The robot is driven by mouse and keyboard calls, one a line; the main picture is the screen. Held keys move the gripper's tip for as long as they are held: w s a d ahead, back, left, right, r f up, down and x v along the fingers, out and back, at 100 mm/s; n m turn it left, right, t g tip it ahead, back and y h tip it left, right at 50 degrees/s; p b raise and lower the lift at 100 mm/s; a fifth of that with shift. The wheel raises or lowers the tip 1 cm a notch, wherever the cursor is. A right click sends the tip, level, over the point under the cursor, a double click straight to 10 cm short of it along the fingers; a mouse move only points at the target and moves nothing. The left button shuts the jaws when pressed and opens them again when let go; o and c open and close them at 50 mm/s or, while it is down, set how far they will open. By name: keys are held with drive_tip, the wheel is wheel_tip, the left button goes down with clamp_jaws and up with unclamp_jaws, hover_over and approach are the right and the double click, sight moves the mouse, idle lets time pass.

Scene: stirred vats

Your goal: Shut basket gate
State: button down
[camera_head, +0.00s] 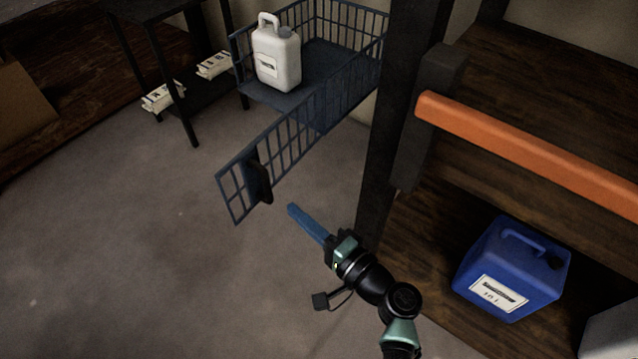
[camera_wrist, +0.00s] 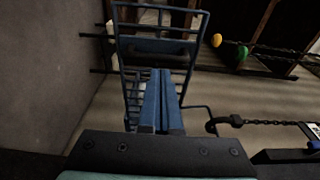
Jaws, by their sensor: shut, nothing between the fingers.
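The blue wire basket (camera_head: 318,62) stands at the top centre of the head view, with a white jug (camera_head: 277,58) inside. Its gate (camera_head: 283,143) stands open, reaching out from the basket toward the lower left. A dark handle plate (camera_head: 258,182) sits near the gate's free end. My gripper (camera_head: 291,208) is shut and empty, its long blue fingers just right of the gate's free end and apparently apart from it. In the wrist view my gripper (camera_wrist: 160,74) points at blue wire bars (camera_wrist: 158,28); contact there cannot be told.
A dark post and a shelf with an orange beam (camera_head: 530,150) stand to the right, with a blue canister (camera_head: 512,268) on the lower board. A black side table (camera_head: 165,75) is at upper left. Chains with yellow and green knobs (camera_wrist: 242,53) show at right. Floor at left is clear.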

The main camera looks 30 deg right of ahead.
sight(269, 189)
drive_tip(key=x, duration=0.5)
drive_tip(key=shift+w, duration=0.35)
drive_tip(key=shift+w+a+b, duration=0.1)
drive_tip(key=shift+b, duration=0.2)
